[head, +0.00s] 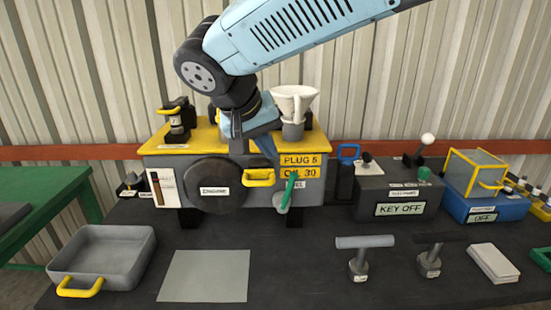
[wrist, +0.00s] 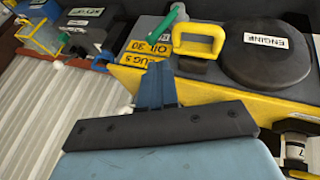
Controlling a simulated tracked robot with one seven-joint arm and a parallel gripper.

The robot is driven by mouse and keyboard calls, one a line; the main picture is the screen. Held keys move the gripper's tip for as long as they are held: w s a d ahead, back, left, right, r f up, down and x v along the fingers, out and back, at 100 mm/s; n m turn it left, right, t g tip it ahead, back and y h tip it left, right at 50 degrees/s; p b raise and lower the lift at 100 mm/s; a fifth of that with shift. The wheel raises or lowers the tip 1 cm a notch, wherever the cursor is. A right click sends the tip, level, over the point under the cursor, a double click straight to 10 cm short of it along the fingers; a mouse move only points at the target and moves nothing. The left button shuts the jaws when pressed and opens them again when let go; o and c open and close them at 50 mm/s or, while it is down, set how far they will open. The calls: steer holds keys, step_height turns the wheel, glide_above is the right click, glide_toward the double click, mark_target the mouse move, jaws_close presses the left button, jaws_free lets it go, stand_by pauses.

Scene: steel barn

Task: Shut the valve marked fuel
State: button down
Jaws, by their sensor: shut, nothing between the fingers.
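The valve's green lever (head: 289,190) is on the front of the grey and yellow engine box, right of the yellow handle. It slants steeply, its top leaning right, over a grey round fitting. A label beside it is partly covered, with only its last letters showing, so I cannot read "fuel" in full. The lever also shows at the top of the wrist view (wrist: 165,22). My gripper (head: 272,158) is shut and empty, pointing down just above and left of the lever, by the yellow plates. In the wrist view its fingers (wrist: 155,85) appear apart from the lever.
The yellow handle (head: 259,178) and the round engine cover (head: 215,185) are left of the lever. A white funnel (head: 296,100) stands on the box behind my gripper. A key-off box (head: 398,195) stands right. A grey tray (head: 105,255) and flat plate (head: 204,276) lie in front.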

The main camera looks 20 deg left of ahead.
glide_above(287, 192)
steer(key=s, duration=0.1)
step_height(287, 192, down, 8)
steer(key=shift+a+r, duration=0.1)
steer(key=shift+a, duration=0.35)
